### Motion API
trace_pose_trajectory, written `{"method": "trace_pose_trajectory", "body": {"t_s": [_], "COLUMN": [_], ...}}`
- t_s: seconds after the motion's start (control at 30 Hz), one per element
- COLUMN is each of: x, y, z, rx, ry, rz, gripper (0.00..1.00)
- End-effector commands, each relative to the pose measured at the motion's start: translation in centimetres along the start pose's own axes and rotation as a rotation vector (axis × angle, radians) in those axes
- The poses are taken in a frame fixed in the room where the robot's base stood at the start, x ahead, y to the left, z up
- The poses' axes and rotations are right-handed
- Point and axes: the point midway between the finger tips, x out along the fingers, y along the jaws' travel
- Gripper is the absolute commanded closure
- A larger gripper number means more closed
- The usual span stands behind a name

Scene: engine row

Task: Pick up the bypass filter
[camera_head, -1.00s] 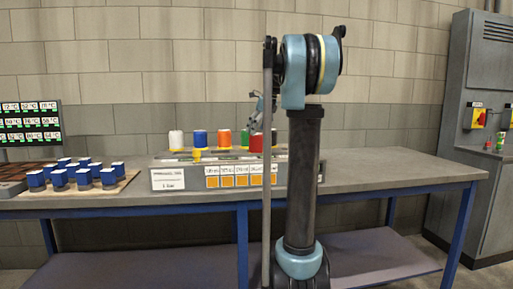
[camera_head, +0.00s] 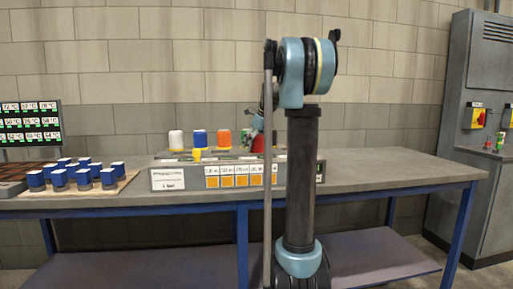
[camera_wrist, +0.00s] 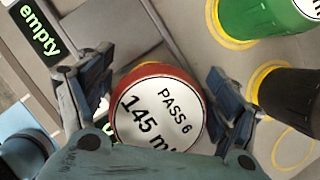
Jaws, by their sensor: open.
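In the wrist view a red can (camera_wrist: 125,75) with a white round top lies between the fingers. Its label reads "PASS 6" and "145 m", the rest being cut off. My gripper (camera_wrist: 160,100) is open, with one finger on each side of the can and gaps visible at both sides. In the head view the red can (camera_head: 258,144) is partly covered by my gripper (camera_head: 262,129), which is above it. Whether a finger touches it cannot be told.
A green can (camera_wrist: 255,20) and a black can (camera_wrist: 285,95) stand close by, the black one just beside the right finger. White (camera_head: 175,140), blue (camera_head: 198,139) and orange (camera_head: 224,138) cans stand left in the row. Blue-topped blocks (camera_head: 84,175) sit further left.

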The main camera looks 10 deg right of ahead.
Motion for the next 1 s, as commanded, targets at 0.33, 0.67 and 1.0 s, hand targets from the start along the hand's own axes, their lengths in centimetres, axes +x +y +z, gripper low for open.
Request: {"method": "trace_pose_trajectory", "body": {"t_s": [0.33, 0.67, 1.0], "x": [0.0, -0.4, -5.2], "y": [0.0, 0.0, 0.0], "z": [0.0, 0.2, 2.1], "rx": [0.000, 0.000, 0.000], "ry": [0.000, 0.000, 0.000], "rz": [0.000, 0.000, 0.000], "gripper": [0.79, 0.79, 0.79]}}
